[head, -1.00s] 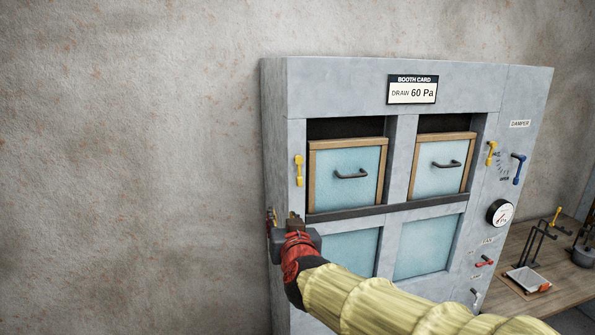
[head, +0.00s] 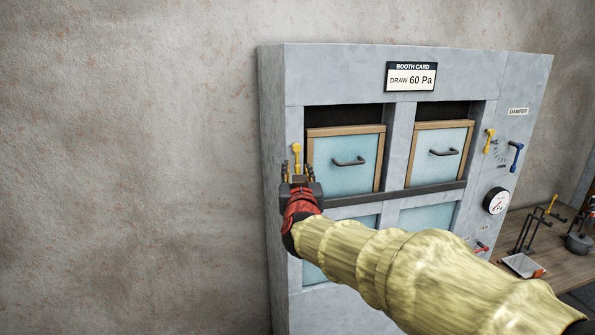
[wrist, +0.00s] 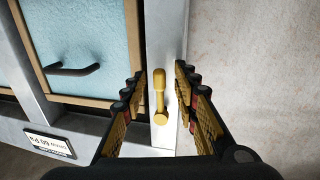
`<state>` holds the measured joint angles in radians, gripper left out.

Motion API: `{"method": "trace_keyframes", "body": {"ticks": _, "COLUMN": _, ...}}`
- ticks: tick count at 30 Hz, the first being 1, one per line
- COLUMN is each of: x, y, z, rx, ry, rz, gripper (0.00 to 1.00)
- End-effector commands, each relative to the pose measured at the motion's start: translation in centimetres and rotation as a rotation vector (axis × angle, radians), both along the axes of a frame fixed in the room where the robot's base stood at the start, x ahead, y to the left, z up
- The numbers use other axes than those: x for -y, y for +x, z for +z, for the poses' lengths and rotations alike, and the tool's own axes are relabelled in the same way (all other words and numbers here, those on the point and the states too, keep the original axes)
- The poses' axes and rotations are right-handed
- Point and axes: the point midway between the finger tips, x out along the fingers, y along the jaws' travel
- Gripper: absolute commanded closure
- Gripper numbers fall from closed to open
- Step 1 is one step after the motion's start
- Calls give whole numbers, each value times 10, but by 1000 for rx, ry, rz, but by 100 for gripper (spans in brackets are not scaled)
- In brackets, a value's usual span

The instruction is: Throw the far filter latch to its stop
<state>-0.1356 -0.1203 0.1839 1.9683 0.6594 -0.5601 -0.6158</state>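The yellow latch (head: 297,157) on the left post of the grey booth stands upright, beside the left filter panel (head: 345,160). In the wrist view, which is upside down, the latch (wrist: 159,92) lies between the two spread fingers of my gripper (wrist: 160,76), with gaps on both sides. The gripper is open and empty. A second yellow latch (head: 489,141) is right of the right filter panel (head: 438,153).
A blue damper lever (head: 516,156), a gauge (head: 496,201) and a red lever (head: 481,247) are on the booth's right side. A wooden bench (head: 560,262) with tools stands at right. The wall (head: 130,150) left of the booth is bare.

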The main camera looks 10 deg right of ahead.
Motion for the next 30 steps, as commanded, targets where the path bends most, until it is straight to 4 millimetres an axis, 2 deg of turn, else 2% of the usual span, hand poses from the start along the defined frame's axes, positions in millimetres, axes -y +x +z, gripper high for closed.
{"method": "trace_keyframes", "body": {"ticks": 8, "x": 0, "y": 1, "z": 1, "rx": 1, "ry": 1, "rz": 0, "gripper": 71}}
{"method": "trace_keyframes", "body": {"ticks": 23, "x": 0, "y": 1, "z": 1, "rx": 1, "ry": 1, "rz": 0, "gripper": 99}}
{"method": "trace_keyframes", "body": {"ticks": 30, "x": 0, "y": 1, "z": 1, "rx": 1, "ry": 1, "rz": 0, "gripper": 100}}
